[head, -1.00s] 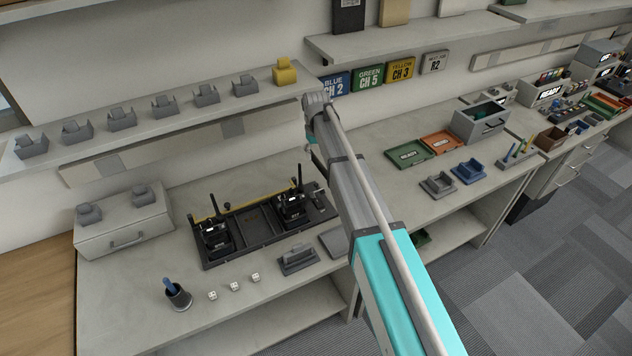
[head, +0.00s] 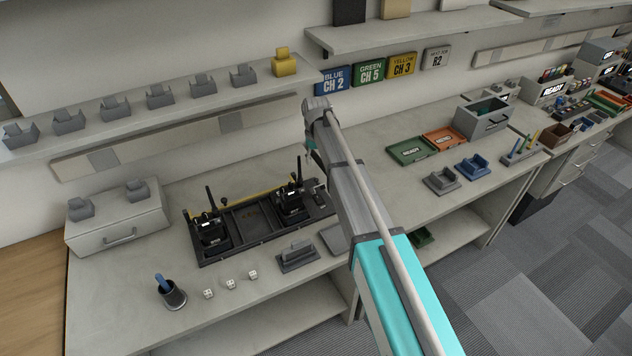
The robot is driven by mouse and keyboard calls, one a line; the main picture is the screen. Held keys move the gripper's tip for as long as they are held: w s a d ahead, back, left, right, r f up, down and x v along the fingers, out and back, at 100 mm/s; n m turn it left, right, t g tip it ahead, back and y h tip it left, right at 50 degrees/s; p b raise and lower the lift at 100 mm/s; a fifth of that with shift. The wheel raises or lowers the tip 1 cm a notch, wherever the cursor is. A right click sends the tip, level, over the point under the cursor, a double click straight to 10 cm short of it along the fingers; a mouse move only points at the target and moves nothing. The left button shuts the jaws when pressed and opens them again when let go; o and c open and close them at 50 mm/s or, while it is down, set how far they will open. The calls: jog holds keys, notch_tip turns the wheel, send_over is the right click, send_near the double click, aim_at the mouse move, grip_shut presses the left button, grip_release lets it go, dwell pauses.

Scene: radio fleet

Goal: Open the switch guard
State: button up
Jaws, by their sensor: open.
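A black rack (head: 257,240) lies on the bench with two black radios in it, the left radio (head: 209,234) and the right radio (head: 290,203). My gripper (head: 314,168) hangs at the end of my arm, close to the rack's right end and right of the right radio. It is small and mostly hidden behind my arm; it appears open and I see nothing held in it. I cannot make out the switch guard; the rack's right end is partly covered by my arm. Whether the gripper touches anything there, I cannot tell.
A grey stand (head: 297,256), several white dice (head: 231,284) and a dark cup (head: 172,294) stand along the bench front. A grey drawer box (head: 118,222) is at left. A shelf (head: 150,124) overhangs the back. Green (head: 411,151) and orange (head: 445,138) trays lie right.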

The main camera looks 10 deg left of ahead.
jog(key=shift+f+b, duration=4.1)
jog(key=shift+f, duration=0.25)
jog(key=shift+c, duration=0.2)
grip_shut()
